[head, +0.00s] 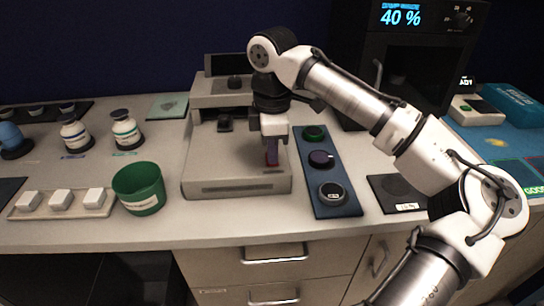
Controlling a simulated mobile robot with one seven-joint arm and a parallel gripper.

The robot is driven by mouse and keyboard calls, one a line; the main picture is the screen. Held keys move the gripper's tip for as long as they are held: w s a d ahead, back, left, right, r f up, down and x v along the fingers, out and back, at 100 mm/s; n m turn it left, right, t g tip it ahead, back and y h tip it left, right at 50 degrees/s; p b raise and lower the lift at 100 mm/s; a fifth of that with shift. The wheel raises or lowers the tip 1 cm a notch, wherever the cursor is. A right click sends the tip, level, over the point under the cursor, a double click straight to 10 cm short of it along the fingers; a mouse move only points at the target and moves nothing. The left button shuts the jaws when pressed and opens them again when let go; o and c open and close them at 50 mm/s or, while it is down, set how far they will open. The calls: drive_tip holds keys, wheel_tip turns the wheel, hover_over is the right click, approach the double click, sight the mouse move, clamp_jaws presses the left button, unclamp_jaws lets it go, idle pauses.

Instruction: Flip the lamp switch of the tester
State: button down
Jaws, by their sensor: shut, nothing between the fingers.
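The tester (220,165) is a pale grey machine on the counter, with a raised back part and a flat bed in front. My gripper (271,155) points straight down over that spot.
A blue panel with several round knobs (320,157) is close to the right of the tester. A green cup (140,188) stands at its left, near several white blocks (61,199). A dark oven-like unit (404,50) stands at the back right. A dark pad (397,193) lies at the right.

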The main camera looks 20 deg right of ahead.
wheel_tip(320, 180, up, 7)
drive_tip(key=p, duration=0.7)
drive_tip(key=shift+f, duration=0.1)
idle(0.6)
